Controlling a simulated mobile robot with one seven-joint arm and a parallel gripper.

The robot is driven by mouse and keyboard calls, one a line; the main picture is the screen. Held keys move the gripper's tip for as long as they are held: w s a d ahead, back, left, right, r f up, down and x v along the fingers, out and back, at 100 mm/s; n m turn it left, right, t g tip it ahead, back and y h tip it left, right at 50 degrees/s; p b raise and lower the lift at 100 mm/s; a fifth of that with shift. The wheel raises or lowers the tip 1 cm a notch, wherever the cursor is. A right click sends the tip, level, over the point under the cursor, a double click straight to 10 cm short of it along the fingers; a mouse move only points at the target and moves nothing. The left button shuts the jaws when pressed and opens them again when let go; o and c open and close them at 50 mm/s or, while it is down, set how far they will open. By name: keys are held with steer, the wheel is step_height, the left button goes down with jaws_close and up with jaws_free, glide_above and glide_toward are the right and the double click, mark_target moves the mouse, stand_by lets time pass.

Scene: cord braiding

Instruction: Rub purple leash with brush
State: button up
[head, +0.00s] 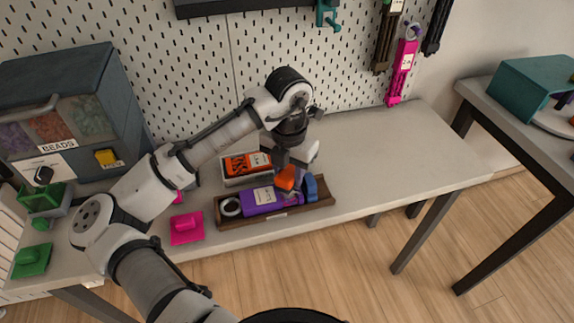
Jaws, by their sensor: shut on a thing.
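The purple leash (262,199) lies bundled with a pale label in a shallow brown wooden tray (282,214) on the grey table. My gripper (291,168) points down over the right part of the tray. It is shut on a small orange thing, which looks like the brush (286,179). The brush is at the right end of the purple leash; I cannot tell whether they touch. My gripper hides part of the brush.
Behind is an orange labelled pack (247,164). A pink block (187,227) lies left, a bead cabinet (62,110) further left. The table's right side is clear.

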steer(key=shift+s+d+f, duration=0.1)
steer(key=shift+s+d, duration=0.15)
steer(key=shift+s, duration=0.55)
steer(key=shift+s+d+f, duration=0.1)
steer(key=shift+s+d, duration=0.2)
steer(key=shift+s, duration=0.5)
steer(key=shift+s+d+f, duration=0.1)
steer(key=shift+s+d, duration=0.15)
steer(key=shift+s, duration=0.55)
steer(key=shift+s+a+f, duration=0.1)
steer(key=shift+a+f, duration=0.05)
steer(key=shift+a, duration=0.05)
steer(key=shift+w+a+r, duration=0.1)
steer(key=shift+w+a, duration=0.25)
steer(key=shift+w, duration=0.65)
steer(key=shift+w+a+r, duration=0.1)
steer(key=shift+w+a, duration=0.2)
steer(key=shift+w, duration=0.75)
steer(key=shift+w+a+r, duration=0.1)
steer(key=shift+w+a, duration=0.25)
steer(key=shift+w, duration=0.65)
steer(key=shift+f, duration=0.15)
